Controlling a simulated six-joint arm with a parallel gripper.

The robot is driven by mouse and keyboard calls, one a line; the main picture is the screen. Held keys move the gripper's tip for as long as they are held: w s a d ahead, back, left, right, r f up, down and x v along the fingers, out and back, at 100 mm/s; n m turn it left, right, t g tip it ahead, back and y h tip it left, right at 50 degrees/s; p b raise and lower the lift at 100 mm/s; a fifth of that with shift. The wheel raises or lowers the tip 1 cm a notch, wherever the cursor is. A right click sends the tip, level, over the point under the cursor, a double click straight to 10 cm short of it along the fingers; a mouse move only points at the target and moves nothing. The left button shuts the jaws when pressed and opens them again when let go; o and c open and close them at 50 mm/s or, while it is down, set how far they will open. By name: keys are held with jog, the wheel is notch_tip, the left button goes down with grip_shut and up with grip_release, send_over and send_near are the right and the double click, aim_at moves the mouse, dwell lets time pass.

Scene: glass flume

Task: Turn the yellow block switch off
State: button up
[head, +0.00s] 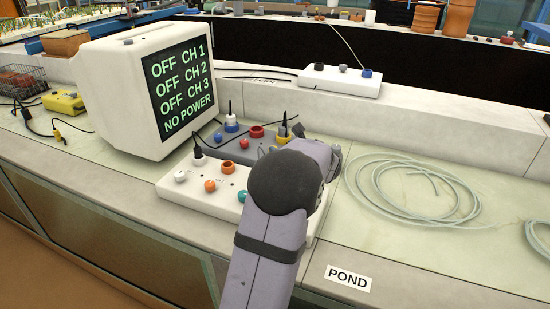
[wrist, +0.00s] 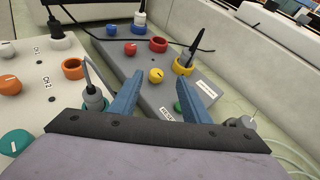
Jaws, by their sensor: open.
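A yellow block (head: 63,101) lies on the bench at the far left in the head view, beside the monitor, with dark cables near it. Its switch is too small to make out, and the block is outside the wrist view. My gripper (wrist: 160,78) is open and empty in the wrist view, its blue fingers apart above a grey panel (wrist: 136,63). My own arm hides most of the gripper in the head view, far to the right of the yellow block.
The monitor (head: 120,90) reads OFF for CH 1, CH 2, CH 3 and NO POWER. A white panel (head: 172,193) with knobs and plugged cables stands in front of the grey panel. Another white box (head: 340,85) stands behind. Coiled clear tubing (head: 375,195) lies right.

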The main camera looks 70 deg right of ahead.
jog(key=shift+m, duration=0.6)
jog(key=shift+a+f+p+x, duration=0.1)
jog(key=shift+f+x, duration=0.15)
jog(key=shift+x, duration=1.15)
jog(key=shift+a+f+p+x, duration=0.1)
jog(key=shift+f+x, duration=0.2)
jog(key=shift+x, duration=1.1)
jog(key=shift+a+f+p+x, duration=0.1)
jog(key=shift+f+x, duration=0.15)
jog(key=shift+x, duration=1.15)
jog(key=shift+s, duration=0.15)
jog(key=c, duration=1)
